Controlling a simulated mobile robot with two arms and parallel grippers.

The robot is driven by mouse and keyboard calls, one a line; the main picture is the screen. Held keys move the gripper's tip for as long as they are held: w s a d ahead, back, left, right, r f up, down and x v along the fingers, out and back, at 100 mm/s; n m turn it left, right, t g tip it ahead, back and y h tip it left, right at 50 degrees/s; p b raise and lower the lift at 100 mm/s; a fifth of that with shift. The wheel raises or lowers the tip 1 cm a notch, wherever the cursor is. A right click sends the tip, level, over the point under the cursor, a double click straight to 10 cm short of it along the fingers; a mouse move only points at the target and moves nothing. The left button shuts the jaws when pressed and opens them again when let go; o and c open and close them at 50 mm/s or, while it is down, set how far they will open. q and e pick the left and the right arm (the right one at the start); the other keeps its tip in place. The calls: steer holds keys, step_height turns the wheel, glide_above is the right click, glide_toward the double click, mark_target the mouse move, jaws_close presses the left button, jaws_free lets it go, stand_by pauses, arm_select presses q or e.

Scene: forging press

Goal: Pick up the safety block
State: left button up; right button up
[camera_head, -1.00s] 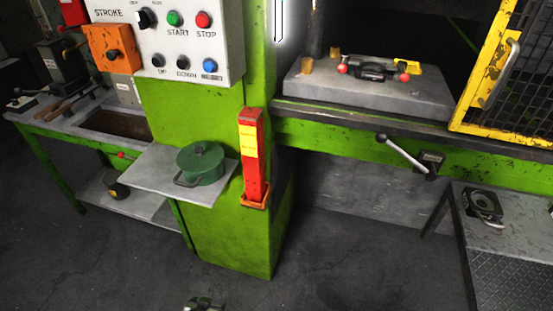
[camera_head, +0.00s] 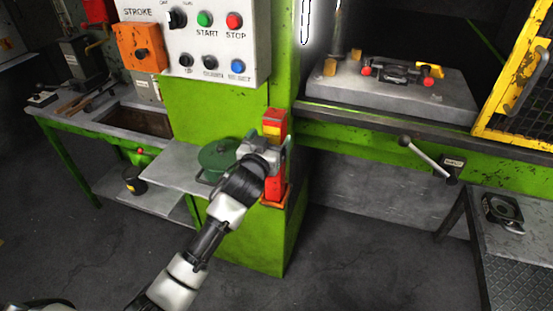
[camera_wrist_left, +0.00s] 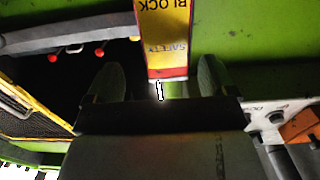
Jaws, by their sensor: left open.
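The safety block (camera_head: 273,127) is a red upright bar with a yellow label. It stands in an orange holder (camera_head: 274,202) on the green press column. My left gripper (camera_head: 266,146) is open in front of it and hides its middle part. In the left wrist view the block (camera_wrist_left: 167,38) appears upside down, with "SAFETY BLOCK" on its yellow label. There, the fingers of my left gripper (camera_wrist_left: 159,80) show on either side of the block's red end, with gaps at both sides. I cannot tell how deep the block sits between them. My right gripper is not in view.
A green lidded pot (camera_head: 215,160) stands on a grey shelf (camera_head: 165,170) just left of my left gripper. The control panel (camera_head: 205,45) is above. The press bed (camera_head: 400,100) and a lever (camera_head: 425,155) are at the right. The floor in front is clear.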

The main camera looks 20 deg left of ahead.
mark_target(272, 130)
arm_select(q)
steer(key=shift+w, duration=0.65)
steer(key=shift+w+a+r+p, duration=0.15)
steer(key=shift+w+p, duration=0.3)
steer(key=shift+w, duration=0.1)
steer(key=w+p, duration=0.1)
steer(key=w, duration=0.2)
steer(key=shift+a, duration=0.15)
steer(key=shift+w+f, duration=0.2)
steer(key=shift+w, duration=0.4)
jaws_close()
steer(key=shift+r, duration=0.2)
